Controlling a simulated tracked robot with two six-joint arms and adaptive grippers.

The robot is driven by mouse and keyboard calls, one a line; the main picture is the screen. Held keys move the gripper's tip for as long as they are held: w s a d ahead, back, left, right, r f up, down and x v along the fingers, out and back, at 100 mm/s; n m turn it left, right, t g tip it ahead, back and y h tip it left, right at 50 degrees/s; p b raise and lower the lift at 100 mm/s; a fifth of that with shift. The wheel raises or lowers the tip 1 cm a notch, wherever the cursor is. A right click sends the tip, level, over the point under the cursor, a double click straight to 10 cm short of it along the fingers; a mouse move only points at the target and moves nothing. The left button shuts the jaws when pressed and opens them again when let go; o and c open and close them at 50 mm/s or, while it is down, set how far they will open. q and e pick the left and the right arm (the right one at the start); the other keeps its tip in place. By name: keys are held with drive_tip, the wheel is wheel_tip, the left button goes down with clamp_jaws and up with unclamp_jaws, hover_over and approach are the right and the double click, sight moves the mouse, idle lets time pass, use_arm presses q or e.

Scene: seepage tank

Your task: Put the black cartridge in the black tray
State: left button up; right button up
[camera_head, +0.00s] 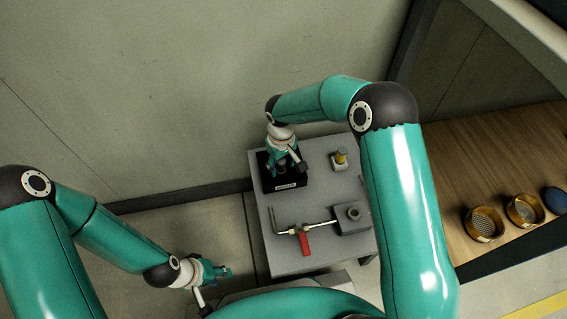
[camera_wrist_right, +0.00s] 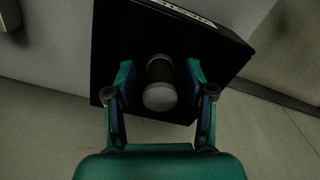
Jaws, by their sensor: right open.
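The black tray (camera_head: 266,168) sits at the far left corner of the grey table; it also fills the upper middle of the right wrist view (camera_wrist_right: 205,40). The black cartridge (camera_wrist_right: 160,70), with a pale grey end, is seen nearly end-on against the tray, between the fingers of my right gripper (camera_wrist_right: 160,77). The fingers are open, with a gap on each side of the cartridge. In the head view my right gripper (camera_head: 289,162) is above the tray and hides part of it. My left gripper (camera_head: 220,272) is left of the table, away from the tray; its finger opening is unclear.
On the grey table (camera_head: 290,262) are a bent metal pipe with a red handle (camera_head: 304,243), a grey block (camera_head: 352,217) and a yellow-topped piece (camera_head: 340,158). A wooden bench at right holds two round sieves (camera_head: 484,223) and a blue disc (camera_head: 556,199). A wall stands behind.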

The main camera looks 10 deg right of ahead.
drive_tip(key=shift+r, duration=0.1)
wheel_tip(320, 180, up, 12)
drive_tip(key=p, duration=0.5)
drive_tip(key=shift+r, duration=0.1)
